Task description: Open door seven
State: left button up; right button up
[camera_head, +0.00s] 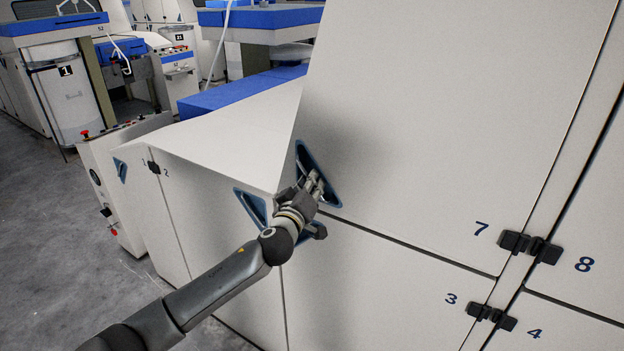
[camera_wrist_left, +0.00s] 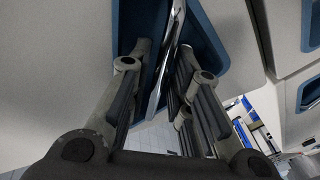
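Door seven (camera_head: 425,110) is the large pale upper panel with a "7" beside its black hinge (camera_head: 514,242) at its lower right. It looks flush with its frame. Its handle is a metal bar (camera_wrist_left: 174,40) in a blue triangular recess (camera_head: 303,158) at the door's lower left. My left gripper (camera_head: 315,186) reaches into this recess, hiding part of it. My right gripper is not in view.
Door eight (camera_head: 598,175) adjoins on the right; door three (camera_head: 400,292) lies below. Another blue recess (camera_head: 250,207) sits just left of my gripper. A control box (camera_head: 112,185) with red buttons and other machines stand at left. Grey floor (camera_head: 50,235) is clear at lower left.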

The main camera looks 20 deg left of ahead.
pick_arm(q)
jog(key=shift+w, duration=0.5)
jog(key=shift+c, duration=0.2)
grip_shut()
jog(key=shift+s+f, duration=0.1)
